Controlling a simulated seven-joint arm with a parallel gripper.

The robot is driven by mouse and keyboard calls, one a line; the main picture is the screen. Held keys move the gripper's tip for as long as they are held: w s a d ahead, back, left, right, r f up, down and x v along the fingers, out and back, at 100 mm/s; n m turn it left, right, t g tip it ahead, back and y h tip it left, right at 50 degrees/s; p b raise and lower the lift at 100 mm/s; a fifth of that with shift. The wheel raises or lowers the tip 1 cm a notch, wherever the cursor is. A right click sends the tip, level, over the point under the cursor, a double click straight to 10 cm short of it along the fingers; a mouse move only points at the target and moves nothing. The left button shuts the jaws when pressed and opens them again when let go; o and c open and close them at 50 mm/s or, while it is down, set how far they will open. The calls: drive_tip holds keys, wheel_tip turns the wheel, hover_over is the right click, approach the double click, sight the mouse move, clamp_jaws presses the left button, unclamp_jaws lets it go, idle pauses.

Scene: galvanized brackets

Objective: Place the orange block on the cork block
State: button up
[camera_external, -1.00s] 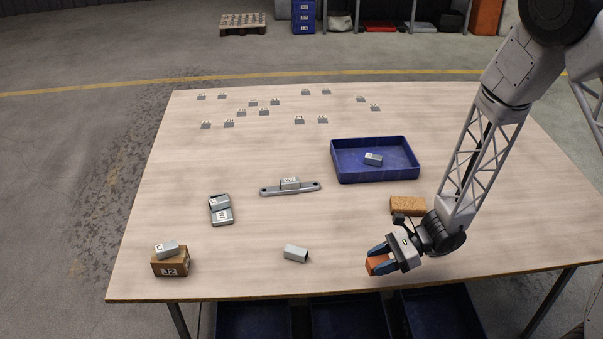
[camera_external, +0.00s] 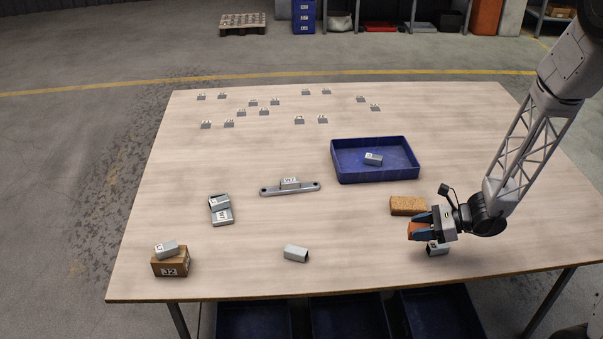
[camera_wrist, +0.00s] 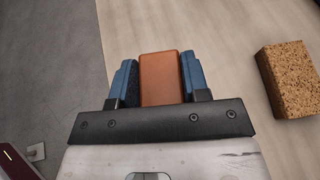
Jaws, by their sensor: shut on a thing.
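My gripper (camera_external: 420,227) is shut on the orange block (camera_external: 414,232), which sits between its blue fingers. The wrist view also shows the orange block (camera_wrist: 160,78) gripped between both fingers. The cork block (camera_external: 407,206) lies flat on the table just behind the gripper in the external view. In the wrist view the cork block (camera_wrist: 288,78) is to the right of the fingers, apart from them. The orange block appears held above the table; its exact height is hard to tell.
A grey bracket (camera_external: 437,250) lies below my gripper, partly hidden. A blue tray (camera_external: 345,178) with a bracket in it stands behind the cork block. Another bracket (camera_external: 296,253) lies to the left near the front edge. The table between them is clear.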

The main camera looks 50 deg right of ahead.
drive_tip(key=s+d+r+m+t+h, duration=0.1)
drive_tip(key=s+d+m+h, duration=0.1)
drive_tip(key=d, duration=0.4)
drive_tip(key=shift+s+d, duration=0.4)
drive_tip(key=shift+s, duration=0.15)
drive_tip(key=shift+w, duration=0.1)
hover_over(409, 203)
drive_tip(key=shift+w+d+f, duration=0.1)
drive_tip(key=shift+f, duration=0.6)
drive_tip(key=shift+f, duration=1.75)
drive_tip(key=shift+f, duration=0.15)
drive_tip(key=o, duration=1)
